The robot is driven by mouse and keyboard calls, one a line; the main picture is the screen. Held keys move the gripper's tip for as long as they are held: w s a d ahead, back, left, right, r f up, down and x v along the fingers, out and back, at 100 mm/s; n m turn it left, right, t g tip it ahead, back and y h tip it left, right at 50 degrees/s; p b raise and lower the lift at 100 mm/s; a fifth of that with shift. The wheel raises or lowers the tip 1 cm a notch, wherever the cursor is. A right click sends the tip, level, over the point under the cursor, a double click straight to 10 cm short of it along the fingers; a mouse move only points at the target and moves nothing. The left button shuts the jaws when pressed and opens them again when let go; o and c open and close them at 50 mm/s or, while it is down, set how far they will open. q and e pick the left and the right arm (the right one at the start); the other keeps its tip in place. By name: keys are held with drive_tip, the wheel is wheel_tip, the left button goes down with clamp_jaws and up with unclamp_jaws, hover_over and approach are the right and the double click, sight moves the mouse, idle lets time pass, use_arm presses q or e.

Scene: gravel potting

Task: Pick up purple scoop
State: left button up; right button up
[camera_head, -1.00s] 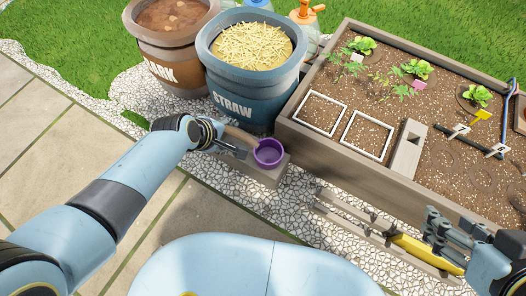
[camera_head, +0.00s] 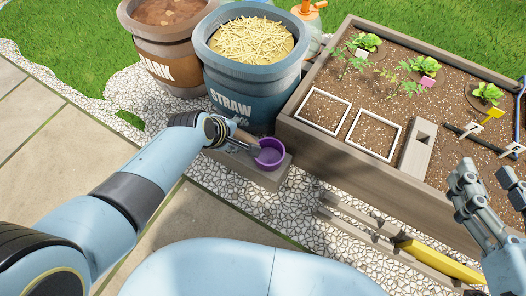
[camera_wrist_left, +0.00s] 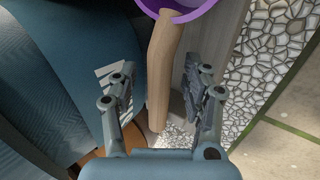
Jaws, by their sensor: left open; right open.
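The purple scoop (camera_head: 269,154) rests on a grey ledge beside the straw bin, its cup facing up. In the left wrist view its purple cup (camera_wrist_left: 178,12) is at the top edge, and its wooden handle (camera_wrist_left: 160,75) runs down between the two fingers. My left gripper (camera_head: 238,144) is open at the handle, just left of the cup. The left wrist view shows a finger on each side of the handle, with gaps (camera_wrist_left: 165,88). My right gripper (camera_head: 490,188) is open and empty over the right part of the planter's front edge.
The blue straw bin (camera_head: 245,95) stands close behind the scoop, with a brown bin (camera_head: 165,60) to its left. The wooden planter (camera_head: 345,165) is to the right. A yellow tool (camera_head: 440,262) lies by wooden rails (camera_head: 360,240). White gravel covers the ground.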

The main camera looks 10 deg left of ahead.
use_arm(q)
drive_tip(key=shift+c, duration=0.2)
clamp_jaws()
drive_tip(key=shift+w, duration=0.1)
idle(0.7)
